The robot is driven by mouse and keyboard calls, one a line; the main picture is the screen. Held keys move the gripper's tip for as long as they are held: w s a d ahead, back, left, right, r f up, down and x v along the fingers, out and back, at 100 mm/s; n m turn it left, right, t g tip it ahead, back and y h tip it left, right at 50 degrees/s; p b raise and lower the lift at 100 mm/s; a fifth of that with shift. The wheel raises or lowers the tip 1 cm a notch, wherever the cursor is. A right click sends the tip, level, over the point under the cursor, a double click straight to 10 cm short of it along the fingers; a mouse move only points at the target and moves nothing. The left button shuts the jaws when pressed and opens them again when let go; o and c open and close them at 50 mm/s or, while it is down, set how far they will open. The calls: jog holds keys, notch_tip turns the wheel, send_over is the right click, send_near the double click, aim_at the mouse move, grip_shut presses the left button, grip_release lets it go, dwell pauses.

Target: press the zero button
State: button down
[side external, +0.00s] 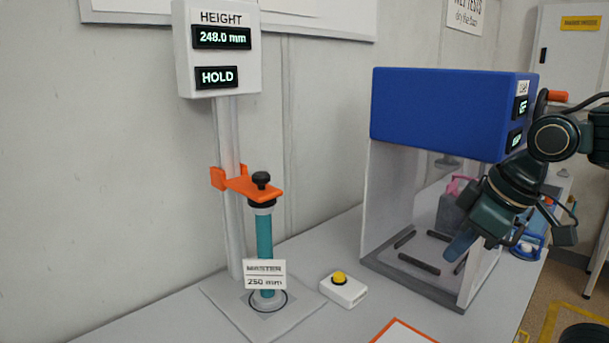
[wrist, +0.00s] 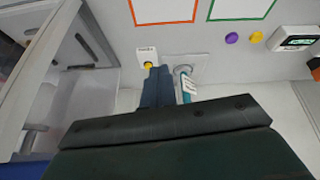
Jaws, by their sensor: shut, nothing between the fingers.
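The zero button is a yellow dome (side external: 339,277) on a small white box (side external: 347,292), on the table right of the height gauge. In the wrist view the yellow button (wrist: 148,65) shows just beyond my fingertips, partly hidden by them. My gripper (side external: 456,250) is shut and empty, in front of the blue-topped chamber, well to the right of the button and apart from it. The gauge display (side external: 222,38) reads 248.0 mm, with HOLD below. Its orange arm (side external: 250,188) is at the top of the teal master (side external: 264,238), labelled MASTER 250 mm.
The blue-topped chamber (side external: 440,105) has clear walls and an open-looking front. In the wrist view, orange (wrist: 165,22) and green (wrist: 240,17) outlined areas lie on the table. A purple knob (wrist: 232,38) and a device with a display (wrist: 296,42) are to the right.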

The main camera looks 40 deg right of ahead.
jog(key=w+r+n+g, duration=0.1)
jog(key=w+r+n, duration=0.1)
jog(key=w+n, duration=0.3)
jog(key=n+g, duration=0.4)
jog(key=n, duration=0.7)
send_over(340, 274)
notch_tip(340, 274, down, 8)
jog(key=shift+r, duration=0.2)
jog(key=shift+f, duration=0.15)
notch_tip(340, 274, down, 14)
jog(key=shift+r, duration=0.1)
